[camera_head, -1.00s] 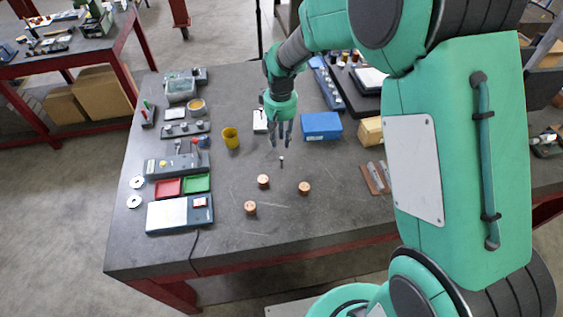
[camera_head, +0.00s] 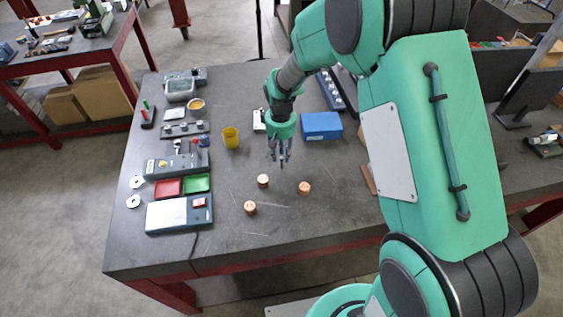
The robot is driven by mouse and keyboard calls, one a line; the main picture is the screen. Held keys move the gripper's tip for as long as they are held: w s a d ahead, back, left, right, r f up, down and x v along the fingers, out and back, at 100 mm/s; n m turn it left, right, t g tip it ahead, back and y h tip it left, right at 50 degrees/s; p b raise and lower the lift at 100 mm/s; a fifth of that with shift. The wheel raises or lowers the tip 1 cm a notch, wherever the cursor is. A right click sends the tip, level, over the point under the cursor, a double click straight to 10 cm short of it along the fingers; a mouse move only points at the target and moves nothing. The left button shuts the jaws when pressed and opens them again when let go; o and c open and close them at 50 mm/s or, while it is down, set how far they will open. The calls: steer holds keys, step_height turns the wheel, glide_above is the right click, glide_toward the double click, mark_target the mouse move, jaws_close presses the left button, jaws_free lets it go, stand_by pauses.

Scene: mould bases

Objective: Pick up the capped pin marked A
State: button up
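My gripper (camera_head: 280,158) points down over the table, right of the yellow cup. Its dark fingers look spread apart. A small dark pin (camera_head: 282,165) stands at the fingertips, mostly hidden by them; only its lower end shows. I cannot read any mark on it or see whether the fingers touch it.
A yellow cup (camera_head: 231,138) stands left of the gripper and a blue box (camera_head: 321,126) right of it. Red (camera_head: 168,187) and green (camera_head: 197,183) trays and a scale (camera_head: 172,215) line the left side. The tabletop in front of the copper pieces is mostly clear.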

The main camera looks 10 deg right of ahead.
mark_target(282, 158)
steer(key=shift+s+d+f, duration=0.1)
steer(key=shift+s+f, duration=0.05)
steer(key=shift+f, duration=2.45)
steer(key=shift+c, duration=0.5)
jaws_close()
